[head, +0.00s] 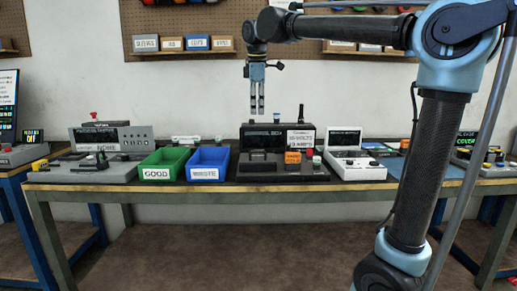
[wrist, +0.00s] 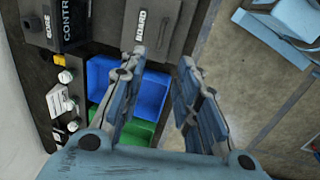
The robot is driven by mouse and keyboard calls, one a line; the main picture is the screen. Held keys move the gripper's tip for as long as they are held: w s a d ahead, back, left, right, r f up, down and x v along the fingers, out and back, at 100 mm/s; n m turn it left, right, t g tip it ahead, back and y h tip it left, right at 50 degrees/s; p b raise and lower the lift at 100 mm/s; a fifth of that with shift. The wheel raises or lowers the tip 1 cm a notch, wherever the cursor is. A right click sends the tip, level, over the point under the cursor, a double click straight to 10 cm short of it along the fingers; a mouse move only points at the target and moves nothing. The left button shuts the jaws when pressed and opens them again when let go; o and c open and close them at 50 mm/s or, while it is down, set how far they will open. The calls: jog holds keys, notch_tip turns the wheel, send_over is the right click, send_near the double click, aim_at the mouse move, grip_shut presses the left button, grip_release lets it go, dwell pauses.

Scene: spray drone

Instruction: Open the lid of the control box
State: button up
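The control box (head: 258,135) is a black box with a lettered front, near the middle of the workbench in the head view. In the wrist view its "CONTROL" lettering (wrist: 68,14) shows at the upper left, and the rest is cut off by the frame edge. I cannot make out the lid's edge or whether it is raised. My gripper (head: 257,110) hangs pointing down, apart from the box, above and in front of it in the head view. In the wrist view, my gripper (wrist: 158,70) has its two fingers spread with an empty gap between them.
A green bin (head: 163,164) and a blue bin (head: 207,164) stand left of the box. A white sign (head: 300,138), an orange block (head: 292,157) and a white console (head: 350,155) are on the right. A pegboard (head: 190,25) with shelves hangs behind.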

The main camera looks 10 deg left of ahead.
aim_at(258, 152)
jog(key=w+f, duration=0.1)
jog(key=f, duration=0.4)
jog(key=w+f, duration=0.1)
jog(key=f, duration=0.5)
jog(key=w+f, duration=0.1)
jog(key=f, duration=0.4)
jog(key=shift+a+f, duration=0.2)
jog(key=shift+a, duration=0.1)
grip_shut()
